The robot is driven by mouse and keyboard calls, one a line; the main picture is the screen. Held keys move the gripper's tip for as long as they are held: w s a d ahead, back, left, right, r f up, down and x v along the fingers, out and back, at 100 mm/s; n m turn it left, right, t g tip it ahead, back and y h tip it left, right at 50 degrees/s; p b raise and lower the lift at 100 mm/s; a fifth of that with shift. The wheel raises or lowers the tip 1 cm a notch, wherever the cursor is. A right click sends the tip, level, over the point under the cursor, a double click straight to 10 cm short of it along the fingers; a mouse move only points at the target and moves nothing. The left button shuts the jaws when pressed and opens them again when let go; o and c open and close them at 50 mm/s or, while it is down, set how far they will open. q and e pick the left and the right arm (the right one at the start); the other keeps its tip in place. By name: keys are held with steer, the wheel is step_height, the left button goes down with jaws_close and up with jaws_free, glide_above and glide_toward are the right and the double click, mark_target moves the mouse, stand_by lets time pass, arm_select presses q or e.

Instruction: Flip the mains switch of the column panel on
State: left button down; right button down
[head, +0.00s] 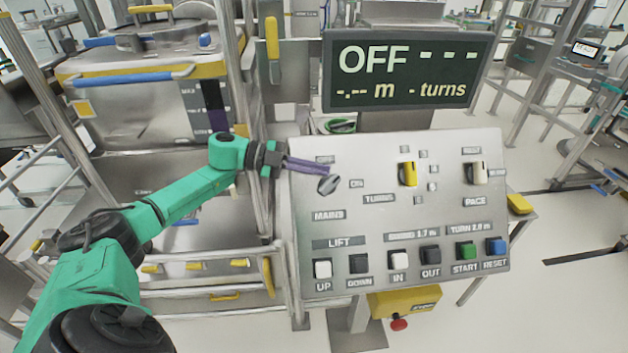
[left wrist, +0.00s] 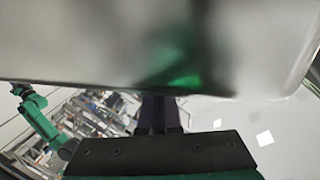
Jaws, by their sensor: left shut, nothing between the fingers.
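The column panel (head: 400,215) is a tilted grey board with labelled knobs and buttons. Its mains switch (head: 329,185) is a small dark-and-silver rotary knob at the upper left, between the OFF and ON labels. The knob lies slanted, and its exact setting is hard to read. My left gripper (head: 326,168) is shut and empty, its purple-grey fingers just above the knob. I cannot tell whether they touch it. In the left wrist view, the dark fingers (left wrist: 160,113) point at the blurred panel face (left wrist: 80,45); the knob is not visible there. My right gripper is not in view.
The display (head: 408,72) above the panel reads OFF with dashes. Yellow and white knobs and a row of buttons sit right of and below the mains switch. A red emergency knob (head: 398,324) hangs below. A steel frame (head: 266,150) stands close left of the panel.

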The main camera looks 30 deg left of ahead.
mark_target(331, 176)
arm_select(q)
steer(key=shift+w+d+r, duration=0.3)
steer(key=shift+w+d, duration=0.35)
steer(key=shift+w, duration=0.1)
steer(key=shift+w+d, duration=0.35)
steer(key=shift+d, duration=0.2)
steer(key=shift+f, duration=0.1)
stand_by(0.9)
